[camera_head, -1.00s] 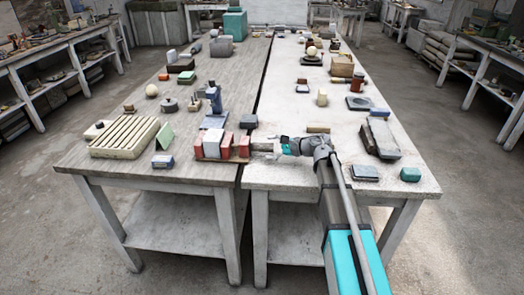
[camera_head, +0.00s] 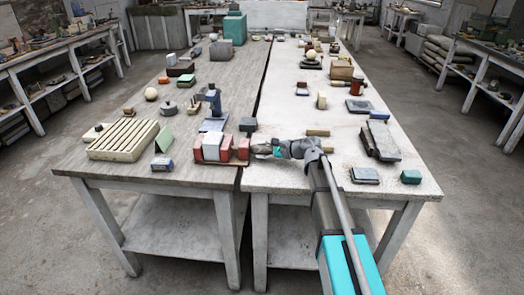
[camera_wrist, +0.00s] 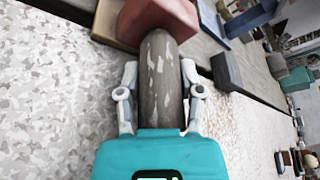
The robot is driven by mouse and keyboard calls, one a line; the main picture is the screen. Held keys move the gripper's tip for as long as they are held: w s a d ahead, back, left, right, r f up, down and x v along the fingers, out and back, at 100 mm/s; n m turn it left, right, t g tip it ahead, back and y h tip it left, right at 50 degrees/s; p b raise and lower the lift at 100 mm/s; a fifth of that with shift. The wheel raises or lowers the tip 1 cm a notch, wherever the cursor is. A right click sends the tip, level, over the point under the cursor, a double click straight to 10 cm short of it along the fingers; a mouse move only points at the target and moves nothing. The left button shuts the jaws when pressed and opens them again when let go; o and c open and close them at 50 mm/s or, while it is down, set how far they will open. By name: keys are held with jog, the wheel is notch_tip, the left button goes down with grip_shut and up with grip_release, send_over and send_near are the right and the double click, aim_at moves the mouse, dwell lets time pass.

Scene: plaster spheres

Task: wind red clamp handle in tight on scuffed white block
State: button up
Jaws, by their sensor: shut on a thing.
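The clamp has red jaws (camera_head: 227,149) around a pale scuffed block (camera_head: 211,148) near the front of the left table. The block appears to touch the jaws on both sides. A red end piece (camera_head: 243,149) sits to the right, and a grey, worn round handle (camera_head: 257,149) sticks out from it. In the wrist view the handle (camera_wrist: 160,72) runs up into a red piece (camera_wrist: 158,18). My gripper (camera_head: 268,149) is shut on the handle, with a finger on each side in the wrist view (camera_wrist: 160,88). The block is not clearly seen there.
A dark grey block (camera_head: 248,125) stands just behind the handle. A small wooden piece (camera_head: 318,132) lies behind my gripper. A slatted tray (camera_head: 122,139) is at the left. The white table (camera_head: 285,180) is clear in front of my gripper.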

jog(key=c, duration=0.3)
jog(key=shift+c, duration=0.2)
jog(key=shift+m, duration=0.4)
jog(key=m+g+p, duration=0.1)
jog(key=m+g, duration=0.1)
jog(key=shift+m+h+p, duration=0.3)
jog(key=shift+m+p, duration=0.05)
jog(key=shift+m, duration=0.05)
jog(key=m+g, duration=0.3)
jog(key=shift+f+m, duration=0.15)
jog(key=shift+m, duration=0.15)
jog(key=m+g+b, duration=0.1)
jog(key=m+g, duration=0.2)
jog(key=m, duration=0.1)
jog(key=shift+f+b, duration=0.1)
jog(key=shift+b, duration=0.2)
jog(key=m+g+b, duration=0.1)
jog(key=m, duration=0.1)
jog(key=m+g+y+b, duration=0.1)
jog(key=shift+s+m+y, duration=0.2)
jog(key=shift+m+y, duration=0.1)
jog(key=shift+m, duration=0.1)
jog(key=shift+r, duration=0.2)
